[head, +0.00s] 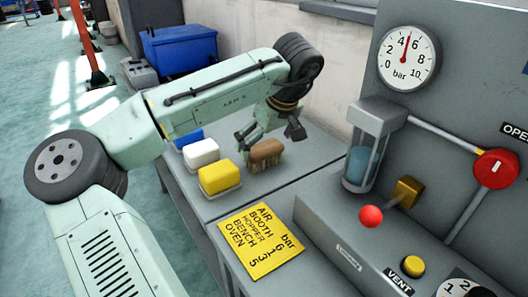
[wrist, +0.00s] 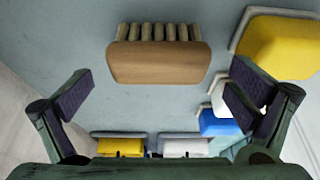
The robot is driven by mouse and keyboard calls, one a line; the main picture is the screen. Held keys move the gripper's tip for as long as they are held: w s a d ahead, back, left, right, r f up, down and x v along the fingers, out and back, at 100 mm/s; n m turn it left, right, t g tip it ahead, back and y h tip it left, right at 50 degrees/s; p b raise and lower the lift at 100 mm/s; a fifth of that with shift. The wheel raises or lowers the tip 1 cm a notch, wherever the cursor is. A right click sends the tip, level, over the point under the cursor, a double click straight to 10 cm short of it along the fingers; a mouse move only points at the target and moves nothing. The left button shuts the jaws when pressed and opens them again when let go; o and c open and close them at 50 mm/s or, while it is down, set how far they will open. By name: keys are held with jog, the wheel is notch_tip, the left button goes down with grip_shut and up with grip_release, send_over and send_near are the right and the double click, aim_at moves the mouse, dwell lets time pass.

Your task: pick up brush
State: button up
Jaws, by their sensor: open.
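The brush (head: 267,152) has a brown wooden back and pale bristles. It stands on the grey bench top, bristles down, beside the coloured blocks. In the wrist view the brush (wrist: 158,62) lies ahead between the lines of the two fingers, with its bristles toward the top of the picture. My gripper (head: 270,135) is just above the brush in the head view. In the wrist view my gripper (wrist: 163,92) has its fingers spread wide and nothing between them. I see no contact with the brush.
A yellow block (head: 220,176), a white block (head: 201,153) and a blue block (head: 189,137) sit in a row left of the brush. A yellow sign (head: 262,243) lies in front. A glass-sided hopper (head: 372,150) and a control panel stand at the right.

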jog(key=shift+x, duration=1.4)
jog(key=shift+c, duration=0.4)
jog(key=c, duration=1)
